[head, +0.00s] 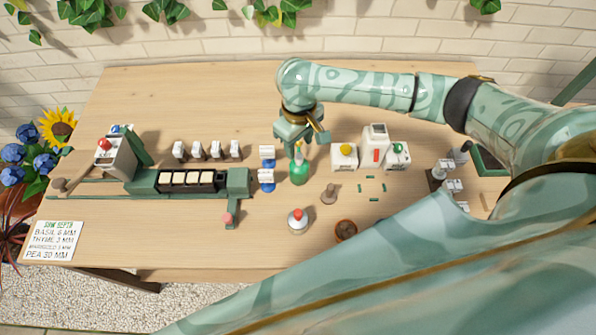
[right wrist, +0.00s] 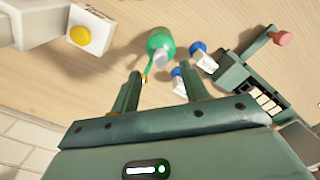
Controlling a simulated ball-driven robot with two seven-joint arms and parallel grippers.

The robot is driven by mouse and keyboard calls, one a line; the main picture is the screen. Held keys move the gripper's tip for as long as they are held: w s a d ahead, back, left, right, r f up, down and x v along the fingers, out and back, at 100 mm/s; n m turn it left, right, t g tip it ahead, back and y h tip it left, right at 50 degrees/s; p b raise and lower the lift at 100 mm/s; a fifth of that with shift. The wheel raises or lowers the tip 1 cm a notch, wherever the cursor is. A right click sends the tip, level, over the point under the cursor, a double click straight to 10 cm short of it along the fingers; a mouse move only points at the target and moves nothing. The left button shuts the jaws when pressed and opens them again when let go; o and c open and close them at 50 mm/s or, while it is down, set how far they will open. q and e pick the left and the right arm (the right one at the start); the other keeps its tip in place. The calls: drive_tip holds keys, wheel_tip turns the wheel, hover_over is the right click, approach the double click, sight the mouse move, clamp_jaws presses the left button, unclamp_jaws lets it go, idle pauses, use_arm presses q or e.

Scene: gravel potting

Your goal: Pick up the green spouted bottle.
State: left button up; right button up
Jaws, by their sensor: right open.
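The green spouted bottle (head: 299,172) stands upright on the wooden table, near the middle, with its thin spout pointing up. It also shows in the right wrist view (right wrist: 161,44), just beyond the fingertips, with its spout between the viewer and its body. My right gripper (head: 300,146) is above and just behind the bottle, fingers pointing down. In the right wrist view the two fingers (right wrist: 160,78) are apart with nothing held between them; the spout tip is close to one finger. My left gripper is not seen; a large arm part of mine covers the lower right.
Two blue-based white pieces (head: 267,168) stand close left of the bottle. A green seed tray rack (head: 238,182) lies further left. A white box with a yellow button (head: 344,156) stands to the right. A red-topped dispenser (head: 298,220) and a brown pot (head: 346,230) are in front.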

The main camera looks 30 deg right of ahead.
sight(299, 155)
wheel_tip(299, 155, down, 6)
drive_tip(key=b, duration=0.3)
drive_tip(key=shift+w+f, duration=0.1)
drive_tip(key=shift+f, duration=0.15)
drive_tip(key=shift+r, duration=0.1)
drive_tip(key=shift+c, duration=0.4)
drive_tip(key=shift+r, duration=0.1)
clamp_jaws()
